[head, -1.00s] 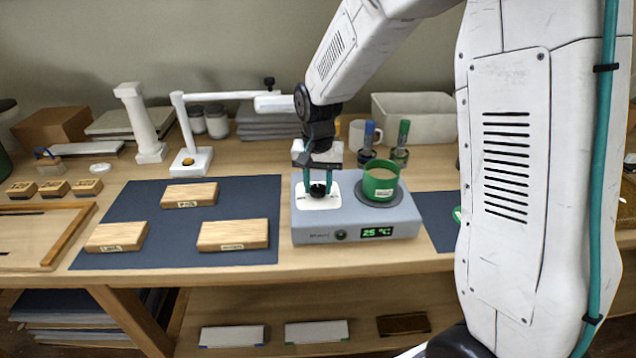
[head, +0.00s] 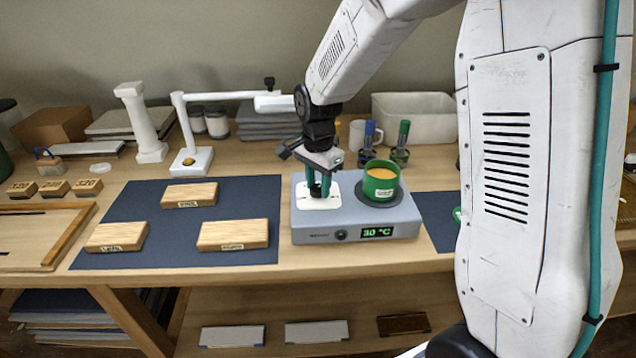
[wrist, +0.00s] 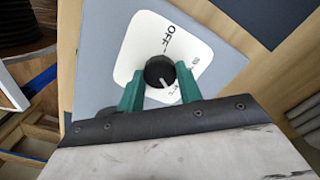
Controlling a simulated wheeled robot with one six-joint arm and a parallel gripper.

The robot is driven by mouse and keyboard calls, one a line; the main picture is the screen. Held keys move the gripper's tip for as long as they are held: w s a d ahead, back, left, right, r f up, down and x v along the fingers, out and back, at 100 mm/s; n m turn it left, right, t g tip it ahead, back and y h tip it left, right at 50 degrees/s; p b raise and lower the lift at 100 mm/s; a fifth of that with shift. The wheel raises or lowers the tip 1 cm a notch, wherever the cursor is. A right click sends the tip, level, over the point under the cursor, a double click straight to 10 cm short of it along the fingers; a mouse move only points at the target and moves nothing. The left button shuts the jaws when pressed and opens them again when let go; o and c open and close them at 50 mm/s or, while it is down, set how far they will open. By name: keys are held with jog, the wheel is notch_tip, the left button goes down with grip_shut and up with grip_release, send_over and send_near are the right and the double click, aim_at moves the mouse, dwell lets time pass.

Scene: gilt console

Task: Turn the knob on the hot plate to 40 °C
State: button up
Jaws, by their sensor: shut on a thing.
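The grey-blue hot plate (head: 300,226) stands on the bench, and its green display (head: 377,233) reads 30 °C. A green cup (head: 381,184) with orange-yellow contents sits on its round plate. The black knob (wrist: 160,72) with a pale pointer line is on the white dial panel (wrist: 205,48), which is marked OFF; other lettering is partly hidden. My gripper (head: 319,190) points down over the panel. Its teal fingers are shut on the knob, one on each side, as the wrist view (wrist: 160,84) shows. In the head view the fingers mostly hide the knob.
Three wooden blocks (head: 232,235) lie on the dark mat (head: 170,262) to the left. A white lamp-like arm (head: 230,96) stands behind. Dark tool holders with blue and green handles (head: 403,133), a white mug (head: 362,135) and a white bin (head: 420,118) stand behind the hot plate.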

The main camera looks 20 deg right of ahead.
aim_at(318, 187)
jog(key=shift+w+d+r, duration=0.1)
dwell(0.4)
jog(key=o, duration=1)
notch_tip(318, 187, up, 8)
jog(key=shift+f, duration=0.1)
